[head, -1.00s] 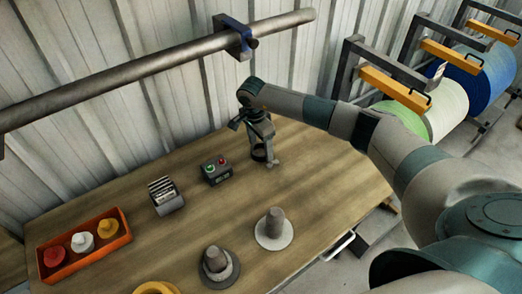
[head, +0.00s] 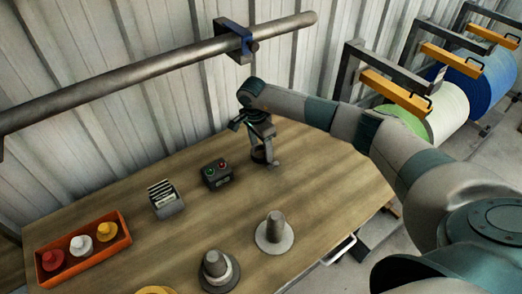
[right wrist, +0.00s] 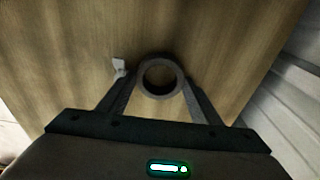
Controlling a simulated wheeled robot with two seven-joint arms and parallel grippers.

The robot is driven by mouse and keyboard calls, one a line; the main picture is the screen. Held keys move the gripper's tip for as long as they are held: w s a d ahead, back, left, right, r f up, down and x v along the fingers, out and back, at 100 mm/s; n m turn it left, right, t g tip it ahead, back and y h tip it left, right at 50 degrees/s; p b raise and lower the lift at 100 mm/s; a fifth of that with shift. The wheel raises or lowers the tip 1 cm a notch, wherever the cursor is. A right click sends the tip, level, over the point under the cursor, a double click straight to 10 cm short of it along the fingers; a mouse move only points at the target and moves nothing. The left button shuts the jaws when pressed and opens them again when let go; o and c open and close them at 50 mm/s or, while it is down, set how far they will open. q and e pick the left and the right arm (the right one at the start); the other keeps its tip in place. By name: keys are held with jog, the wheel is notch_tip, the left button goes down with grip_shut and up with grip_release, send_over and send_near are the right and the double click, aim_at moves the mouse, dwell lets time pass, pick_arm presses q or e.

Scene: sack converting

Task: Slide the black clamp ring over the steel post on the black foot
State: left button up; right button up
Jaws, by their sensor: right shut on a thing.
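The black clamp ring (right wrist: 160,61) is between the fingers of my right gripper (right wrist: 157,88), with its hole facing the wrist camera. In the head view my right gripper (head: 264,153) is over the far part of the table, and the dark ring is partly hidden by it. I cannot tell if the ring touches the wood. A steel post on a darker foot (head: 214,264) stands near the bottom of the head view. A second grey post on a paler foot (head: 274,228) stands to its right. The gripper is apart from both posts. My left gripper is not in view.
A black button box (head: 216,175), a grey holder with cards (head: 165,198) and an orange tray (head: 84,262) of knobs stand to the left. A yellow round thing (head: 155,290) is cut off below. A steel bar (head: 150,68) runs above the back. The table's right side is clear.

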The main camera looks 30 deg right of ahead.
notch_tip(320, 180, up, 3)
jog(key=shift+s+d+r+b, duration=0.15)
jog(key=shift+b, duration=0.65)
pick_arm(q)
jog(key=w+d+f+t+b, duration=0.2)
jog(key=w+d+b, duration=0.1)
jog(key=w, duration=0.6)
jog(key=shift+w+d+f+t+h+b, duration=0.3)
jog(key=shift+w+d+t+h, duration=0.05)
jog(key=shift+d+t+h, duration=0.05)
pick_arm(e)
jog(key=s+d+r, duration=0.4)
jog(key=s+r, duration=0.3)
jog(key=s, duration=0.3)
jog(key=shift+s+d, duration=0.15)
jog(key=shift+d, duration=0.15)
jog(key=shift+f, duration=0.1)
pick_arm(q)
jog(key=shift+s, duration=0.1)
pick_arm(e)
jog(key=s+a+r+n, duration=0.1)
jog(key=s+a+n, duration=0.4)
jog(key=a+n, duration=0.3)
jog(key=s+a+r+n+t+y, duration=0.1)
jog(key=s+a+n, duration=0.4)
jog(key=a+n, duration=0.3)
jog(key=shift+s+a, duration=0.15)
jog(key=shift+a, duration=0.1)
